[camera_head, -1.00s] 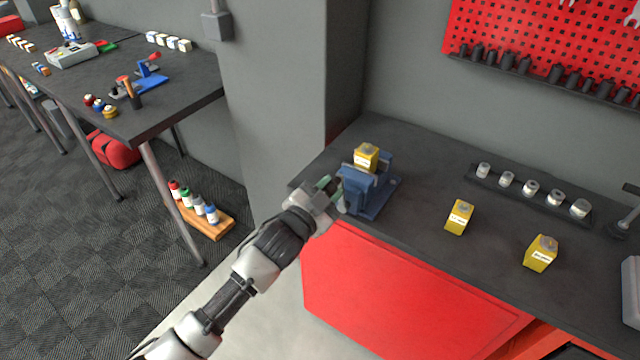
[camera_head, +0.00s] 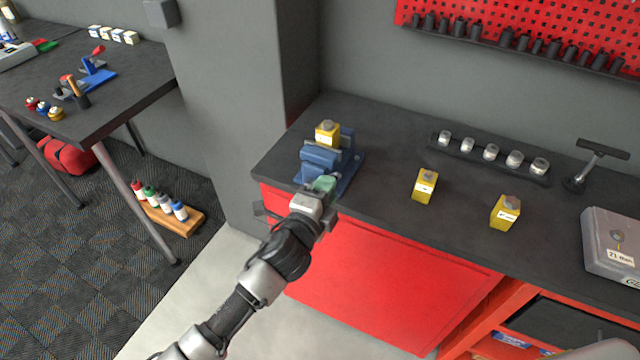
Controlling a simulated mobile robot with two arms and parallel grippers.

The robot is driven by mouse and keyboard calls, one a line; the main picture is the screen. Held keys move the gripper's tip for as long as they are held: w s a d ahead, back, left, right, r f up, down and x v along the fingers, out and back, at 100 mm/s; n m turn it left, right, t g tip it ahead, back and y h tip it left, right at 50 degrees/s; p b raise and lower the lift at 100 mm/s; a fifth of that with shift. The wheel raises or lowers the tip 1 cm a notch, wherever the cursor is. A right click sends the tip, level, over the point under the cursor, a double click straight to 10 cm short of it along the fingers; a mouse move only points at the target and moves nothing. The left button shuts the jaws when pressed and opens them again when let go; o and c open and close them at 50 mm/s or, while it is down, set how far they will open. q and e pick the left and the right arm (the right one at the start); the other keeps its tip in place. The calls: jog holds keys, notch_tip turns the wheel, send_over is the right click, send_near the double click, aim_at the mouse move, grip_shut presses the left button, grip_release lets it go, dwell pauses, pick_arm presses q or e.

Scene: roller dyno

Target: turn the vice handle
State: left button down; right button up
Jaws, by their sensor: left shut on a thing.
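The blue vice (camera_head: 343,170) stands at the left end of the dark workbench, with a yellow block (camera_head: 327,133) held upright at its top. My left gripper (camera_head: 324,188) is at the front side of the vice, by the bench's front edge. It is shut on the vice handle, which its fingers and body mostly hide. A green finger pad shows against the vice's lower front. My right gripper is not in view.
Two yellow blocks (camera_head: 424,186) (camera_head: 505,212) stand on the workbench (camera_head: 385,150) right of the vice. Behind them is a rack of silver sockets (camera_head: 490,152). A grey box (camera_head: 612,245) sits at the right. Red cabinet fronts (camera_head: 370,275) lie below the bench edge.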

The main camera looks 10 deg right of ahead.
pick_arm(q)
jog(key=shift+s+d+f+m, duration=0.1)
jog(key=shift+s+f+m, duration=0.1)
jog(key=shift+f+m, duration=0.25)
jog(key=shift+s+d+f+m, duration=0.1)
jog(key=shift+s+f+m, duration=0.1)
jog(key=shift+f+m, duration=0.25)
jog(key=shift+f, duration=0.1)
jog(key=c, duration=1.3)
grip_release()
jog(key=shift+o, duration=1.3)
jog(key=shift+s+a, duration=0.15)
jog(key=shift+o, duration=0.7)
jog(key=shift+s+a+r, duration=0.15)
jog(key=shift+r, duration=0.2)
jog(key=b+v, duration=0.1)
jog(key=v, duration=0.9)
jog(key=shift+s+a+b, duration=0.2)
jog(key=shift+s+b, duration=0.05)
jog(key=shift+b, duration=0.1)
